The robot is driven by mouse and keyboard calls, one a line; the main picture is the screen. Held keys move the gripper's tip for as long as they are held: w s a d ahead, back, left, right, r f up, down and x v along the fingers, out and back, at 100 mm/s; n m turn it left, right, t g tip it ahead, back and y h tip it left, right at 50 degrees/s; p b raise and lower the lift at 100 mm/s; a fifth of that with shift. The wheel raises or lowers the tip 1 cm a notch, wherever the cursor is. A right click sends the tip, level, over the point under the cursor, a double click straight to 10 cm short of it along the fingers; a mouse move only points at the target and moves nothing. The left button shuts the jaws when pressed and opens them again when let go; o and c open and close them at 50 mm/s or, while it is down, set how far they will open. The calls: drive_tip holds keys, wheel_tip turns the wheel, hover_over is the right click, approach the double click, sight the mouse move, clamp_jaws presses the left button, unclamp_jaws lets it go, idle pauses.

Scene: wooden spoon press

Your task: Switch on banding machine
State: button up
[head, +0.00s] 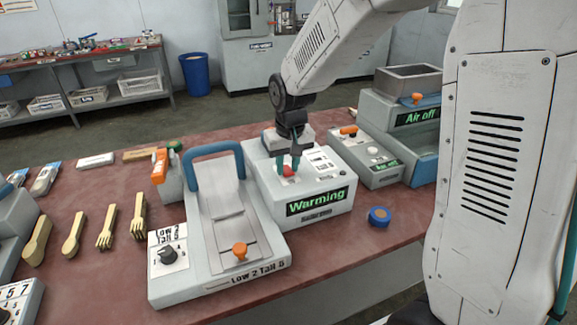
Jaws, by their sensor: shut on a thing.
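A white machine with a lit green display reading "Warming" (318,201) stands in the middle of the bench; I take it as the banding machine. A red switch (289,170) sits on its top left. My gripper (289,165) points down at this switch from above, its teal fingertips on either side of it. The gripper is shut on the red switch. The fingers partly hide the switch, so its exact position cannot be told. White label plates lie on the machine's top to the right of the switch.
A press with a blue handle (213,150) and an orange knob (240,250) stands close on the left. Wooden forks and spoons (107,228) lie further left. A blue roll (379,216) lies at front right. Machines reading "Air off" (417,117) and "Bar off" (388,166) stand right.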

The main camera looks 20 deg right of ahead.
sight(288, 171)
drive_tip(key=shift+g, duration=0.4)
drive_tip(key=o, duration=1)
drive_tip(key=shift+w+r, duration=0.1)
drive_tip(key=shift+r, duration=0.05)
wheel_tip(288, 171, up, 8)
drive_tip(key=shift+s+f, duration=0.2)
drive_tip(key=shift+s, duration=0.05)
